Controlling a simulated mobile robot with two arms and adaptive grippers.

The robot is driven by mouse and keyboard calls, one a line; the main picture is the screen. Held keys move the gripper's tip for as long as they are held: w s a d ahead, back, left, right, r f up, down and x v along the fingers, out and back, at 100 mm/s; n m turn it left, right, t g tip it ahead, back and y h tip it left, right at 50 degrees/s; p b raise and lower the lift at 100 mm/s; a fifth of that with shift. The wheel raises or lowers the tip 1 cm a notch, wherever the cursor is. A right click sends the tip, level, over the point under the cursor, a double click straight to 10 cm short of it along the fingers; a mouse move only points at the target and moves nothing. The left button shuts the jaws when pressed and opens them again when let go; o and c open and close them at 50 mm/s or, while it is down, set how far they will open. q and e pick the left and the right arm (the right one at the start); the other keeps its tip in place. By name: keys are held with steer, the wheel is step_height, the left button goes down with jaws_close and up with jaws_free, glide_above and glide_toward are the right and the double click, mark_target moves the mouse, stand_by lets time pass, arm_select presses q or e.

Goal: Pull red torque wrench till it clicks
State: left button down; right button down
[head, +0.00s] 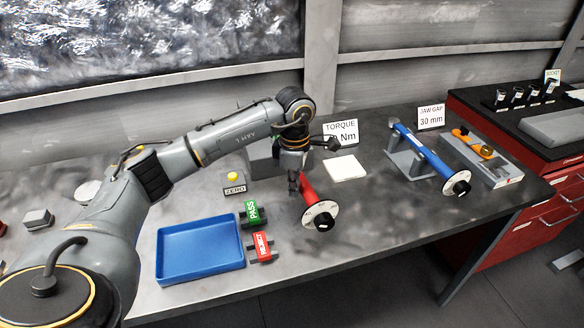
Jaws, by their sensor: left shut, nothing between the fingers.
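The red torque wrench (309,194) points toward the front of the bench, with a pale round dial and a dark end knob at its near end. Its far end is hidden behind my left gripper and a grey block (263,158). My left gripper (293,190) points down at the wrench's left side, shut with nothing in it. I cannot tell whether it touches the wrench. The torque sign (341,132) stands behind, its number partly covered by my arm. My right gripper is not in view.
A blue tray (200,277), a green PASS block (252,212) and a red REJECT block (262,246) lie left of the wrench. A yellow ZERO button (234,177) is behind them. A blue wrench (425,152) rests on a stand to the right.

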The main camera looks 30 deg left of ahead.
arm_select(q)
steer(key=shift+w+d, duration=0.2)
steer(key=shift+w, duration=0.05)
steer(key=shift+s+a, duration=0.1)
steer(key=shift+s, duration=0.05)
steer(key=shift+s+a, duration=0.8)
steer(key=shift+s, duration=0.15)
step_height(320, 180, up, 9)
steer(key=p, duration=0.5)
stand_by(0.3)
stand_by(0.4)
